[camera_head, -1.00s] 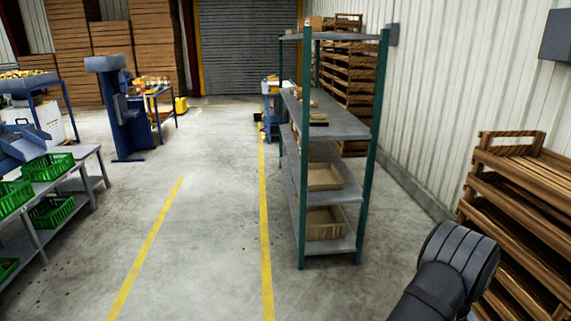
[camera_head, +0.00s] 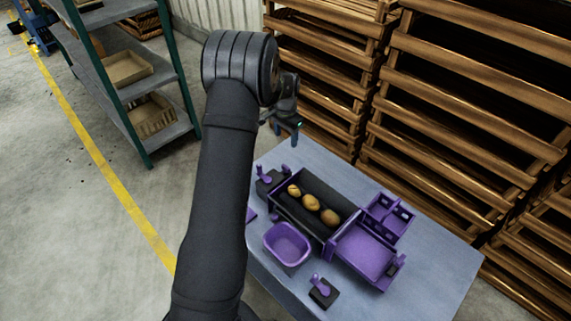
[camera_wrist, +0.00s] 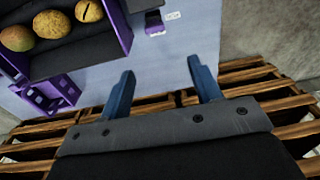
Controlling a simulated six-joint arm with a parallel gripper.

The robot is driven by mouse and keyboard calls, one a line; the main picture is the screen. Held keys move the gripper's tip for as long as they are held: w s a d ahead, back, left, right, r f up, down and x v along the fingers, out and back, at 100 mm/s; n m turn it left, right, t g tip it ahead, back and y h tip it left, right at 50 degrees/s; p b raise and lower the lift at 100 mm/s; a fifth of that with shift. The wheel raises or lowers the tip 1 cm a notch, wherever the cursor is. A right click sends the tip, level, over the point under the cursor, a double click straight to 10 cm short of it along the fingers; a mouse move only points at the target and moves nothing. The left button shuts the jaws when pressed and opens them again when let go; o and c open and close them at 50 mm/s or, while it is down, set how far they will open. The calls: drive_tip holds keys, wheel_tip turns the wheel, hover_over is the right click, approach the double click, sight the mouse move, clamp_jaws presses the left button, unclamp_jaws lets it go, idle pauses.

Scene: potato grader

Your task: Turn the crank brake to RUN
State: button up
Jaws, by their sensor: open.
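A purple and black potato grader stands on a blue-grey table (camera_head: 440,275). A purple lever on a dark base (camera_head: 268,178) sits at the grader's left end; what seems to be the same lever (camera_wrist: 154,22) shows at the top of the wrist view beside a small white label, too small to read. Another purple handle on a black base (camera_head: 321,289) stands near the front edge. I cannot tell for certain which is the crank brake. My gripper (camera_wrist: 158,82) is open and empty, near the table's back-left edge, apart from the lever. It also shows in the head view (camera_head: 290,130).
Several potatoes (camera_head: 311,202) lie in the grader's dark trough. A purple tub (camera_head: 287,244) stands in front of it. Stacked wooden crates (camera_head: 460,105) stand close behind the table. A metal shelf (camera_head: 118,78) stands at left. My arm hides the table's left side.

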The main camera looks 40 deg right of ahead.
sight(286, 166)
drive_tip(key=shift+m, duration=0.6)
wheel_tip(286, 166, down, 15)
drive_tip(key=shift+s+a+r, duration=0.1)
drive_tip(key=shift+s+r, duration=0.05)
drive_tip(key=shift+c, duration=0.2)
drive_tip(key=c, duration=0.9)
drive_tip(key=shift+c, duration=0.2)
